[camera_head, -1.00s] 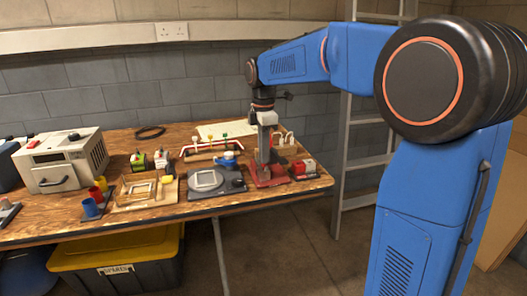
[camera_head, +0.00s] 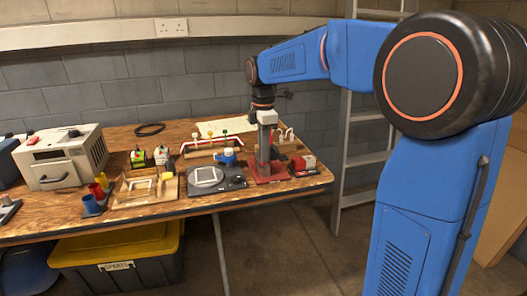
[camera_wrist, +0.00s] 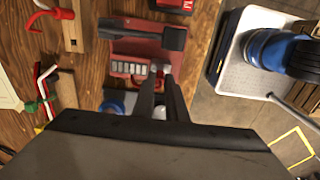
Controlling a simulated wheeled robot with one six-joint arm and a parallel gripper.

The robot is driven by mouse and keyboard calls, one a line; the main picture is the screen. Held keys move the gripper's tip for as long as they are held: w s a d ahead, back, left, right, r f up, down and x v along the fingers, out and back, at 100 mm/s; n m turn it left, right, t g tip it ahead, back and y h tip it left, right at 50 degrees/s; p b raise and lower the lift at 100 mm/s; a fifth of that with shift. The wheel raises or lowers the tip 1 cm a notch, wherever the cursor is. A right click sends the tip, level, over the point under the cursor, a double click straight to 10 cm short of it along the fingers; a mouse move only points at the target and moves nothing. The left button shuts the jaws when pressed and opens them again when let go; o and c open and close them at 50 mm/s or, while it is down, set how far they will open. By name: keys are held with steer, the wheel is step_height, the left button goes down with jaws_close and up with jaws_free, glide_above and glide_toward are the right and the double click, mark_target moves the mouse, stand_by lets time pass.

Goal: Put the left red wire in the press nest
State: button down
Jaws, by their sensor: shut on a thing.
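The red press (camera_head: 277,177) stands near the right end of the workbench. In the wrist view the press (camera_wrist: 122,48) has a dark bar across it and a row of small silver blocks (camera_wrist: 130,69). My gripper (camera_head: 264,172) points straight down at the press. In the wrist view my gripper (camera_wrist: 160,72) has its fingertips close together beside the silver blocks. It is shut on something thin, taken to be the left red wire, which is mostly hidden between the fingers. I cannot tell whether it touches the nest.
A rack with a red tube (camera_head: 187,147) and coloured plugs is behind left. A grey scale-like plate (camera_head: 207,177) and wooden tray (camera_head: 130,200) lie left of the press. A red block (camera_head: 302,164) stands close on its right, near the table edge.

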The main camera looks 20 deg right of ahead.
steer(key=shift+f, duration=0.25)
stand_by(0.3)
steer(key=c, duration=1.7)
jaws_free()
steer(key=shift+r, duration=3.5)
